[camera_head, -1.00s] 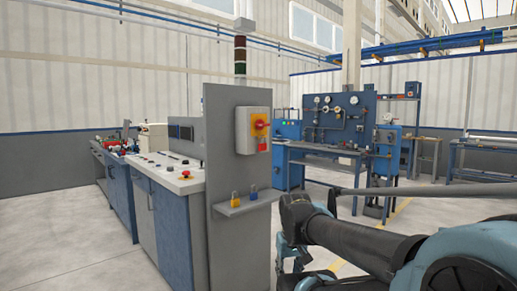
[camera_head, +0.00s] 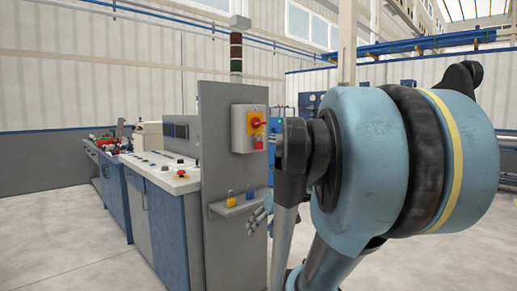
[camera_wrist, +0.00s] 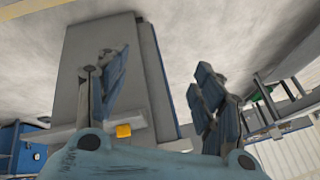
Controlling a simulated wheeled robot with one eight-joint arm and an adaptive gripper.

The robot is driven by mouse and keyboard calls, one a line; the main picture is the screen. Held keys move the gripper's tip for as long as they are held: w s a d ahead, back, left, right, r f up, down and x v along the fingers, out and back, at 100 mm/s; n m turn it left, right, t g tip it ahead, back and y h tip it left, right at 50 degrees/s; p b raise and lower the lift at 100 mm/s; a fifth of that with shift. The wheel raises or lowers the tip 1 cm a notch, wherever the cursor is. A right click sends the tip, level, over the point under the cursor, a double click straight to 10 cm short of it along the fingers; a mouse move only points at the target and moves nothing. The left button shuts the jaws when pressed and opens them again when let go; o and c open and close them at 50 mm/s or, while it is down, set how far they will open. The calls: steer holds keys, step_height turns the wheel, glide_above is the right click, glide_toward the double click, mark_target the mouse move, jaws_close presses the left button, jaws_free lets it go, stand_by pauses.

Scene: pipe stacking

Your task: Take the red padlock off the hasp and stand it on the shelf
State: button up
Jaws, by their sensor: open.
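The red padlock (camera_head: 258,143) hangs under the red rotary handle (camera_head: 257,124) on its yellow plate, on a grey box on the upright grey panel (camera_head: 226,130). The hasp itself is too small to make out. The narrow shelf (camera_head: 238,206) sticks out lower on that panel. My gripper (camera_head: 264,216) is beside the shelf's right end, partly hidden by my arm. In the wrist view my gripper (camera_wrist: 165,92) is open and empty, with the panel and shelf (camera_wrist: 148,109) beyond it. The red padlock does not show there.
The yellow one shows in the wrist view (camera_wrist: 124,131). A control console (camera_head: 157,174) stands left of the panel. My arm hides much of the right side.

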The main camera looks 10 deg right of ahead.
steer(key=w+r+n+t+y, duration=0.2)
steer(key=w+r+y, duration=0.1)
steer(key=w+r, duration=0.65)
steer(key=n+t+y, duration=0.2)
steer(key=t+y, duration=0.1)
steer(key=t, duration=0.6)
glide_toward(260, 142)
steer(key=x, duration=0.4)
steer(key=shift+w+d, duration=0.3)
steer(key=shift+w, duration=0.15)
steer(key=shift+a+x, duration=0.25)
steer(key=shift+x, duration=2.4)
steer(key=shift+s, duration=0.2)
steer(key=c, duration=1.2)
